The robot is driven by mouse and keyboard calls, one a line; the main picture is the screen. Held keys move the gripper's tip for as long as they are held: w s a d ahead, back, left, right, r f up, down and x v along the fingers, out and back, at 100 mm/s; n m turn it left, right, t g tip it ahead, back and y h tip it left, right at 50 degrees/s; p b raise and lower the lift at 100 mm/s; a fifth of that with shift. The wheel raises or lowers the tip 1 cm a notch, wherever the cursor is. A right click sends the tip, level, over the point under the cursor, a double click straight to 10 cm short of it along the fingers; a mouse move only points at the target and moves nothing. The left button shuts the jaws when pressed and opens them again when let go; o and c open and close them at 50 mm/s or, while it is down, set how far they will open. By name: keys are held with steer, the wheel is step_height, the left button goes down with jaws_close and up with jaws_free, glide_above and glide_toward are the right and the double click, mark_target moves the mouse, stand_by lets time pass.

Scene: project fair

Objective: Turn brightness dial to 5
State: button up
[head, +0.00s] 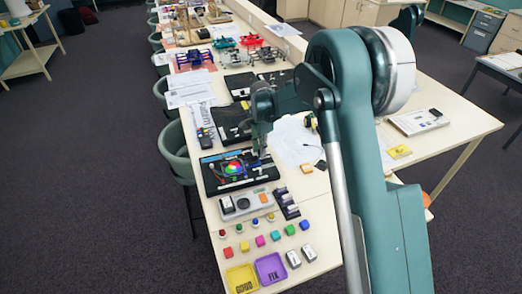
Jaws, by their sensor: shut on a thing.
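A black panel (210,182) with a bright multicoloured disc (234,168) lies near the left edge of the long table. My gripper (258,156) reaches down over the right part of this panel. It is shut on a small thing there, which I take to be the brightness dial. The fingers hide the dial, and its pointer and scale numbers are too small to read.
A grey tray (229,211) with small parts lies just in front of the panel. Coloured cubes (260,240), a yellow tray (233,272) and a purple tray (263,262) are nearer. A black case (229,128) lies behind. Papers (288,150) lie to the right.

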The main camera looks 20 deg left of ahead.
steer(key=m+b, duration=0.2)
steer(key=m, duration=0.1)
steer(key=shift+f+b, duration=0.1)
steer(key=shift+b, duration=0.2)
steer(key=shift+m+b, duration=0.8)
steer(key=shift+m, duration=1)
steer(key=o, duration=0.9)
steer(key=shift+d, duration=0.1)
steer(key=shift+n, duration=0.3)
